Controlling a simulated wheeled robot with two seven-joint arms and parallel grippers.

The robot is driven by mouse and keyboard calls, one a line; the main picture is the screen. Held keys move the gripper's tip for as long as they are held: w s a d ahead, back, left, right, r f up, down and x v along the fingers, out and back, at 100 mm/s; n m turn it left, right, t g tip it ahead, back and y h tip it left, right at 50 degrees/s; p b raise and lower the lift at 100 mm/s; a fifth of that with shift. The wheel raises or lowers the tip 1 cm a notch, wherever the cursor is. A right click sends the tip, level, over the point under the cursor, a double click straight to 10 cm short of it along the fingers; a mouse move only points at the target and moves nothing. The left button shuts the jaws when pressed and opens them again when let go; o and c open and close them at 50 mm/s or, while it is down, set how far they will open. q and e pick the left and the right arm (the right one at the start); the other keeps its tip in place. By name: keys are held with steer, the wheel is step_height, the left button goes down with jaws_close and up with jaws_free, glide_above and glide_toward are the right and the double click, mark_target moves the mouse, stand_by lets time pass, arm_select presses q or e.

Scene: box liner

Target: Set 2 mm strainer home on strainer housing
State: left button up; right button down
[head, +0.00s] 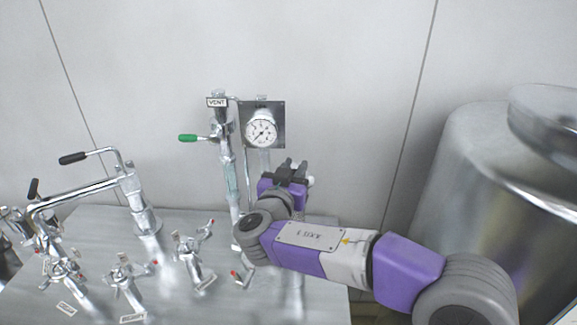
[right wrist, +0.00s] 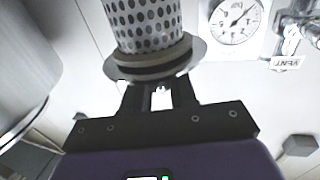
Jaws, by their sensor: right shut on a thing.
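The strainer (right wrist: 146,25), a perforated metal cylinder with a wide flange and ringed base, fills the upper middle of the right wrist view. My right gripper (right wrist: 160,97) is shut on its base end, with the perforated part pointing away from the fingers. In the head view my right gripper (head: 291,172) is in front of the wall, just below the pressure gauge. The strainer cannot be made out there. I cannot pick out the strainer housing with certainty; my right arm covers part of the bench below the gauge. My left gripper is not in view.
A pressure gauge (head: 262,132) and a VENT pipe with a green-handled valve (head: 190,138) stand close left of my right gripper. Several valves and bent pipes crowd the steel bench (head: 190,220) at left. A large steel tank (head: 470,170) stands at right.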

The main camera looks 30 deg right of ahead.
mark_target(293, 219)
steer(key=shift+s+f, duration=0.1)
steer(key=shift+s, duration=0.25)
steer(key=shift+s+f, duration=0.1)
steer(key=shift+f, duration=0.2)
steer(key=shift+w+f, duration=0.2)
steer(key=shift+f, duration=0.65)
step_height(293, 219, down, 11)
steer(key=b, duration=1.3)
step_height(293, 219, down, 3)
steer(key=b, duration=0.3)
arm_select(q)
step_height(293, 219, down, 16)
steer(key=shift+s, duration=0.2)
arm_select(e)
steer(key=shift+f, duration=1.15)
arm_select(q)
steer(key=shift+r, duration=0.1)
arm_select(e)
steer(key=shift+f, duration=0.45)
